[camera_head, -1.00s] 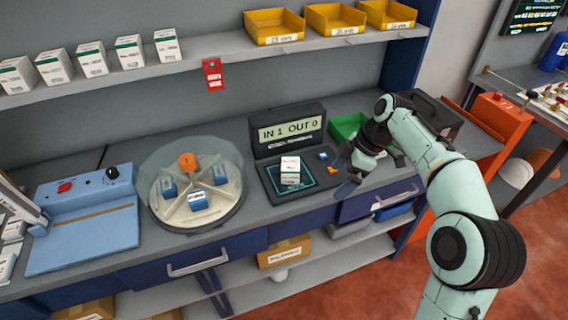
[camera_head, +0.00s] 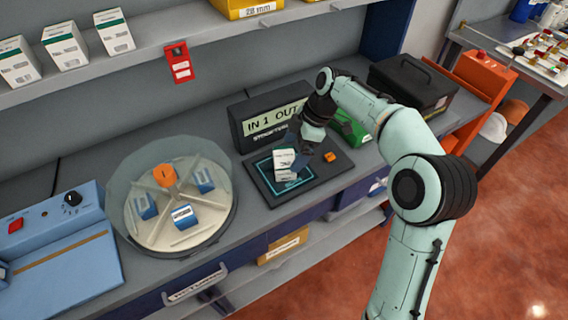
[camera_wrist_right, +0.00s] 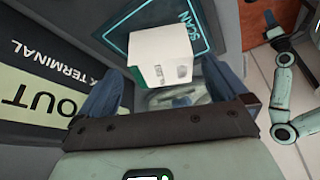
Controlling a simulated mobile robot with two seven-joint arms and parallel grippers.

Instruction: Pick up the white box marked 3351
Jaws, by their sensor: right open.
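A white box (camera_head: 284,164) with a dark green edge stands on the dark scan pad (camera_head: 328,171) of the terminal. Its marking is too small to read in the head view. In the right wrist view the white box (camera_wrist_right: 162,58) sits between and just beyond the two blue fingers. My right gripper (camera_head: 293,152) is over the pad, close to the box at its upper right. In the right wrist view my right gripper (camera_wrist_right: 162,84) is open, one finger on each side of the box. Whether a finger touches it cannot be told. My left gripper is not in view.
The terminal screen (camera_head: 272,122) stands right behind the pad. A round turntable (camera_head: 155,225) with small blue boxes is to the left. A green bin (camera_head: 352,130) and a black case (camera_head: 415,85) are to the right. A shelf (camera_head: 150,58) with white boxes runs above.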

